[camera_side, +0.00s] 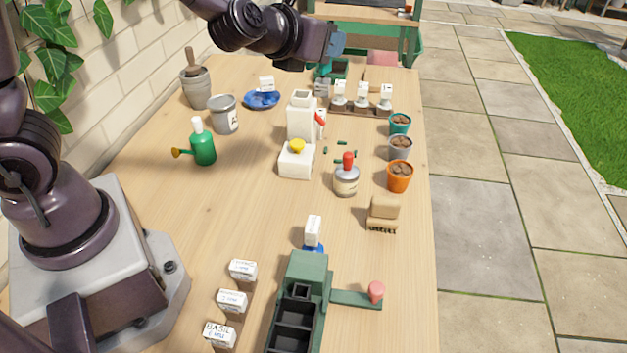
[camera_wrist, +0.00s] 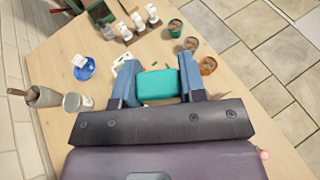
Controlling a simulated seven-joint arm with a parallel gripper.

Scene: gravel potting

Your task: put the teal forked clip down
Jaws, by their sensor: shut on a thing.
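The teal forked clip (camera_wrist: 158,87) shows in the wrist view as a teal block between the two blue-grey fingers of my gripper (camera_wrist: 158,76). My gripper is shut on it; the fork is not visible. Several small dark green pieces (camera_side: 342,142) lie on the table right of the dispenser.
A wooden rack (camera_side: 352,109) with white-topped pieces stands close to my gripper. A blue saucer (camera_side: 262,100) is left of it, and teal, grey and orange pots (camera_side: 399,178) line the right edge. The white dispenser (camera_side: 300,122) stands mid-table.

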